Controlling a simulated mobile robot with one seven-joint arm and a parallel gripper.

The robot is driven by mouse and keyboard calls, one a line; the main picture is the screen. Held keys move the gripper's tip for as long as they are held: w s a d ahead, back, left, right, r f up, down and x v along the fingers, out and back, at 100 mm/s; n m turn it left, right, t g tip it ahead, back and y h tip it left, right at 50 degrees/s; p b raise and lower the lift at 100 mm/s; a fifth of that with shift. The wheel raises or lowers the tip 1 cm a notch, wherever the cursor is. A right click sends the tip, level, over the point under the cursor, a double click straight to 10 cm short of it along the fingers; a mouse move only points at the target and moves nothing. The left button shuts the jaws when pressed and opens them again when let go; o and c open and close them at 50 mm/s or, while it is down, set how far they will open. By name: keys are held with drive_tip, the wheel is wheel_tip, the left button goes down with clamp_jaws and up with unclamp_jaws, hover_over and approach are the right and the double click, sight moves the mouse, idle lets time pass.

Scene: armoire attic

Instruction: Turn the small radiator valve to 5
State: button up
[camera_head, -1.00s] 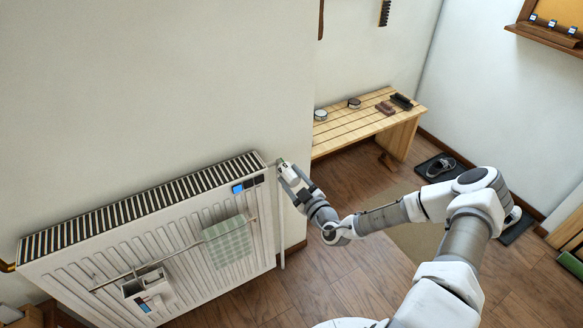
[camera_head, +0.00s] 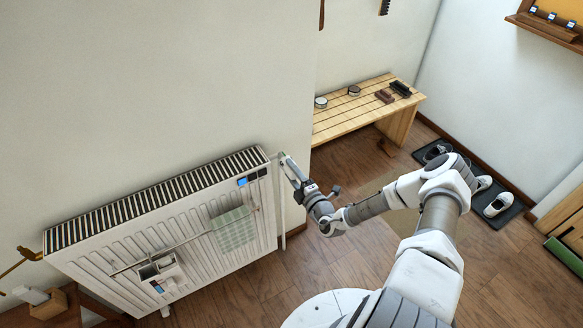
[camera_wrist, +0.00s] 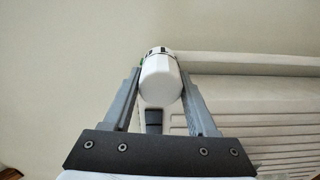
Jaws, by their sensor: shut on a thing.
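The white radiator (camera_head: 165,225) stands against the wall at the left of the head view. Its small valve is a white rounded knob (camera_wrist: 160,80) in the wrist view, with a dark-marked collar and a bit of green at its far end. My gripper (camera_wrist: 162,98) is shut on this knob, one grey finger on each side. In the head view my gripper (camera_head: 290,168) is at the radiator's top right corner and hides most of the valve. The number that the valve is set to cannot be read.
A green checked towel (camera_head: 233,229) and a small caddy (camera_head: 160,270) hang on the radiator's front rail. A slatted wooden bench (camera_head: 368,105) with tins and brushes stands behind my arm. Shoes on a dark mat (camera_head: 505,208) lie at right.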

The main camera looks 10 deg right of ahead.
drive_tip(key=n+p, duration=0.2)
drive_tip(key=n, duration=0.3)
drive_tip(key=shift+n, duration=0.4)
drive_tip(key=n+p, duration=0.1)
drive_tip(key=n, duration=0.2)
drive_tip(key=n+p, duration=0.1)
drive_tip(key=n, duration=0.2)
drive_tip(key=shift+d+f, duration=0.15)
drive_tip(key=n+p, duration=0.1)
drive_tip(key=n, duration=0.5)
drive_tip(key=shift+w+d+f+n+p, duration=0.1)
drive_tip(key=shift+n+p, duration=0.2)
drive_tip(key=n+p, duration=0.1)
drive_tip(key=n, duration=0.4)
drive_tip(key=shift+d, duration=0.15)
drive_tip(key=shift+n, duration=0.4)
drive_tip(key=o, duration=1.4)
drive_tip(key=shift+c, duration=0.2)
